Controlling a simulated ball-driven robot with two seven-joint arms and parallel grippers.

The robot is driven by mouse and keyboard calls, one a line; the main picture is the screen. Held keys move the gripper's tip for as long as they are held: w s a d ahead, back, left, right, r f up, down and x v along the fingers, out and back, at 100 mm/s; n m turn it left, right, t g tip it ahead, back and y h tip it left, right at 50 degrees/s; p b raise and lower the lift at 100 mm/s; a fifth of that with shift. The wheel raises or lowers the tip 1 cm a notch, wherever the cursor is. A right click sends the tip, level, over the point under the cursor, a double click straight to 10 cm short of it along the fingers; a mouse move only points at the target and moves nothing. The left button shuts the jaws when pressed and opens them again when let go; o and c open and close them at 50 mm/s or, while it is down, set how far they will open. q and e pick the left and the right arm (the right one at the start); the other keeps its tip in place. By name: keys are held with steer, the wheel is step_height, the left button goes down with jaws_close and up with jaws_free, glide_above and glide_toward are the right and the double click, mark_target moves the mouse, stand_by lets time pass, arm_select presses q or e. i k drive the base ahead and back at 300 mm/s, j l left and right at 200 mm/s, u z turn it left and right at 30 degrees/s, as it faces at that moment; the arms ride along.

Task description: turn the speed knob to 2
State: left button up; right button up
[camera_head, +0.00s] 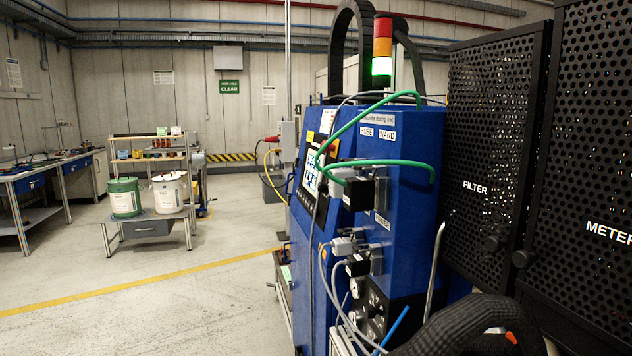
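A blue pump cabinet (408,190) stands right of centre, with its front panel seen at a steep angle. Small round dials or knobs (356,287) sit low on its side panel, among grey cables. I cannot tell which of them is the speed knob, and no number setting is readable. A lit touchscreen (313,172) is on the cabinet's left-hand face. Neither of my grippers is in view.
Black perforated panels marked FILTER (487,135) and METER stand at the right. Green hoses (372,124) loop off the cabinet. A thick black curved shape (465,325) crosses the bottom right. A cart with a green drum (125,197) and white drum (168,192) stands left; open floor lies before it.

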mark_target(322, 187)
steer(key=k, duration=0.25)
steer(key=k+z, duration=0.15)
steer(key=z, duration=0.25)
steer(key=k+z, duration=0.1)
steer(key=z, duration=0.3)
steer(key=k+l+z, duration=0.15)
steer(key=z, duration=0.25)
steer(key=i+j+z, duration=0.1)
steer(key=j, duration=0.25)
steer(key=i+j+z, duration=0.1)
steer(key=j, duration=0.25)
steer(key=i+j+z, duration=0.15)
steer(key=j, duration=0.25)
steer(key=i+j+z, duration=0.1)
steer(key=j, duration=0.25)
steer(key=i+j+z, duration=0.1)
steer(key=j, duration=0.3)
steer(key=i, duration=0.1)
